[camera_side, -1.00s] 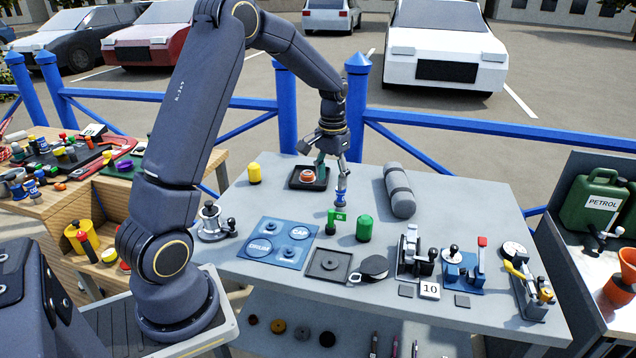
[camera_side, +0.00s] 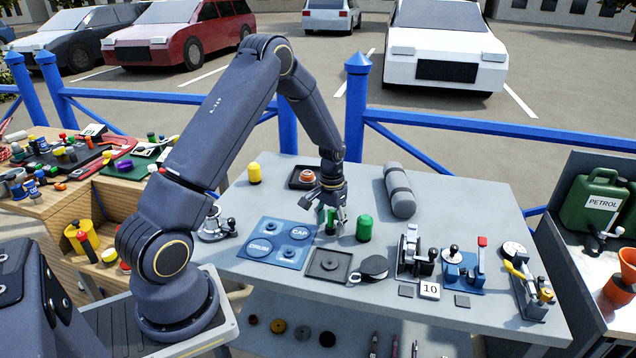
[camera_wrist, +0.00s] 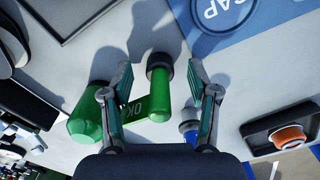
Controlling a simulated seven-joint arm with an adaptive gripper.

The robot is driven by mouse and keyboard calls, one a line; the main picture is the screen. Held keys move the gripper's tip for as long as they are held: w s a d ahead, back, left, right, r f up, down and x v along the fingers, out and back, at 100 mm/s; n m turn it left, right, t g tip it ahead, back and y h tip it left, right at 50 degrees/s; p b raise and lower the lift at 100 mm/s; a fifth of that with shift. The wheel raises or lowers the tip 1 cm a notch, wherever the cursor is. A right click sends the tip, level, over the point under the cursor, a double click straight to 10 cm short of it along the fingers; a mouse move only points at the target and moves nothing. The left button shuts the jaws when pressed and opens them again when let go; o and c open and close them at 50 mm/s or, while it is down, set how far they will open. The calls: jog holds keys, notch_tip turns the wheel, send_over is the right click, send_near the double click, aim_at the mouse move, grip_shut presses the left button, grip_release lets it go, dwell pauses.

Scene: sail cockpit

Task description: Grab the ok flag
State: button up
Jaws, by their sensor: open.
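The ok flag is a small green flag lettered OK on a green post with a round black base. In the wrist view the flag (camera_wrist: 135,107) lies between my fingers, its black base near the fingertips. In the side view the flag (camera_side: 322,213) is partly covered by my gripper (camera_side: 332,220). In the wrist view my gripper (camera_wrist: 160,72) is open, one finger on each side of the post. The left finger overlaps the flag's edge in the picture; I cannot tell whether it touches.
A green cylinder (camera_side: 363,228) stands close on the right. A blue piece (camera_wrist: 190,128) shows by the right finger in the wrist view. The blue CAP and DRUM mat (camera_side: 277,243), square black tray (camera_side: 328,265) and tray with an orange-ringed part (camera_side: 307,177) are nearby.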

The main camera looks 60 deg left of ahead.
grip_shut()
dwell(0.5)
jog(key=shift+r, duration=0.15)
